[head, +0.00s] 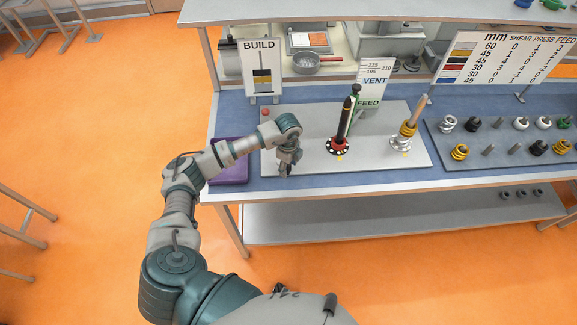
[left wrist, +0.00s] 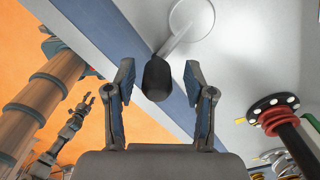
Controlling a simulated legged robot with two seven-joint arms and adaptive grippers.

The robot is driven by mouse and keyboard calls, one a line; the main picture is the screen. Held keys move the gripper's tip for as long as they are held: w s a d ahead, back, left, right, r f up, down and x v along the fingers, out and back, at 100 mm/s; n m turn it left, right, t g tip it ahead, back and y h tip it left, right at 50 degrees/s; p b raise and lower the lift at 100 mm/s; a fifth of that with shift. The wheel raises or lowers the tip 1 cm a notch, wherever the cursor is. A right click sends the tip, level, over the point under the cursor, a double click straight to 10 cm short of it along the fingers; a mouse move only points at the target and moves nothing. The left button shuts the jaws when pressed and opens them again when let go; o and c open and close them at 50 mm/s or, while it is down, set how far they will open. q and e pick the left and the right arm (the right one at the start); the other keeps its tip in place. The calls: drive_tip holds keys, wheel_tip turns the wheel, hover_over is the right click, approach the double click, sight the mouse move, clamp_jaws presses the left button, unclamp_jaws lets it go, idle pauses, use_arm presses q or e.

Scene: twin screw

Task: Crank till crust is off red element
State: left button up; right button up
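A crank with a black handle (left wrist: 157,78) and a silver arm on a round disc (left wrist: 191,18) shows in the left wrist view. My left gripper (left wrist: 160,85) is open, with one finger on each side of the handle and a gap on both sides. In the head view the left gripper (head: 285,168) is low over the left end of the grey plate and hides most of the crank. The red element (head: 338,146) sits around the foot of a dark upright rod, on a black dotted flange; it also shows in the left wrist view (left wrist: 276,121). I cannot make out a separate crust on it.
A second rod with a yellow coil (head: 408,129) stands right of the red element. A green post (head: 356,98) and VENT sign (head: 375,80) stand behind. A purple tray (head: 229,175) lies left. A parts tray (head: 470,160) is right. A grey jointed hand (left wrist: 75,130) shows over the floor.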

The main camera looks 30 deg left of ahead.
use_arm(q)
wheel_tip(320, 180, up, 12)
drive_tip(key=shift+f, duration=0.1)
idle(0.5)
idle(1.0)
